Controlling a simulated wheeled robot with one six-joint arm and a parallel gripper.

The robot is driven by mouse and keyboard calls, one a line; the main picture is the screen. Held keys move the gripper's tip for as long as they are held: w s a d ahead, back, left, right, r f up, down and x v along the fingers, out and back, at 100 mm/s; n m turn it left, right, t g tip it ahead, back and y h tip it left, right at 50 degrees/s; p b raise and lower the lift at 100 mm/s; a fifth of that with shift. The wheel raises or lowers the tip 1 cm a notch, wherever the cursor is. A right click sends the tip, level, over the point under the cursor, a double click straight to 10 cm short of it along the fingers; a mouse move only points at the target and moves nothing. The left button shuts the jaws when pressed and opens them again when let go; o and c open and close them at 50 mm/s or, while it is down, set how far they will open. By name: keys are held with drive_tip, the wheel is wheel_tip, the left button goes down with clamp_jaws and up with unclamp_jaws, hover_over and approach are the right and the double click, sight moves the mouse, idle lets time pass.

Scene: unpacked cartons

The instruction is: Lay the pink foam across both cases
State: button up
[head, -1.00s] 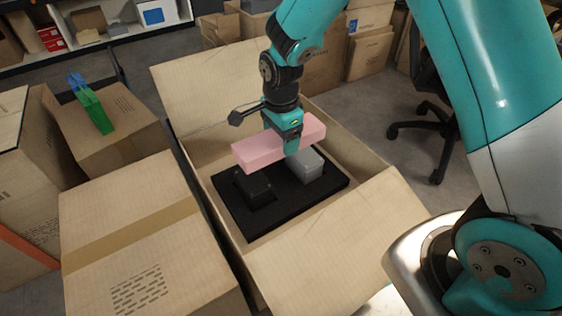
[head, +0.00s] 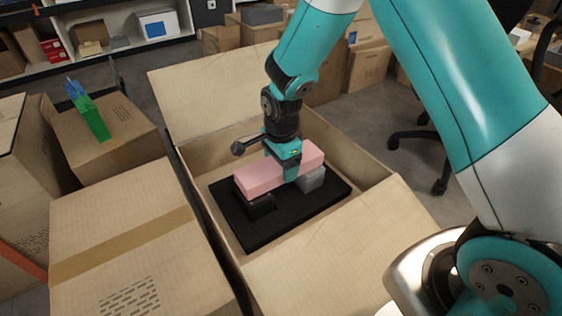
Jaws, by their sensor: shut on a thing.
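The pink foam (head: 262,179) is a long block inside the open carton. My gripper (head: 290,174) is shut on it near its middle. The foam's left end is over the black case (head: 261,207) and its right part is over the grey case (head: 312,180). It looks level and very close to both case tops; I cannot tell whether it touches them. Both cases stand on a black foam base (head: 240,232) in the carton. The foam and gripper hide most of the case tops.
The open carton (head: 207,107) has raised walls and spread flaps around my gripper. A closed, taped carton (head: 125,230) stands at left. An office chair (head: 415,140) is at right.

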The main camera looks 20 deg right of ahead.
drive_tip(key=o, duration=0.9)
wheel_tip(320, 180, up, 13)
drive_tip(key=p, duration=0.6)
drive_tip(key=s+a+r+n+y, duration=0.2)
drive_tip(key=s+r+n, duration=0.6)
drive_tip(key=s+n, duration=0.3)
drive_tip(key=s+a+r+n+y, duration=0.2)
drive_tip(key=s+r+n, duration=0.6)
drive_tip(key=s+n, duration=0.4)
drive_tip(key=shift+s+a+r, duration=0.3)
drive_tip(key=shift+s+r, duration=0.05)
drive_tip(key=shift+s, duration=0.2)
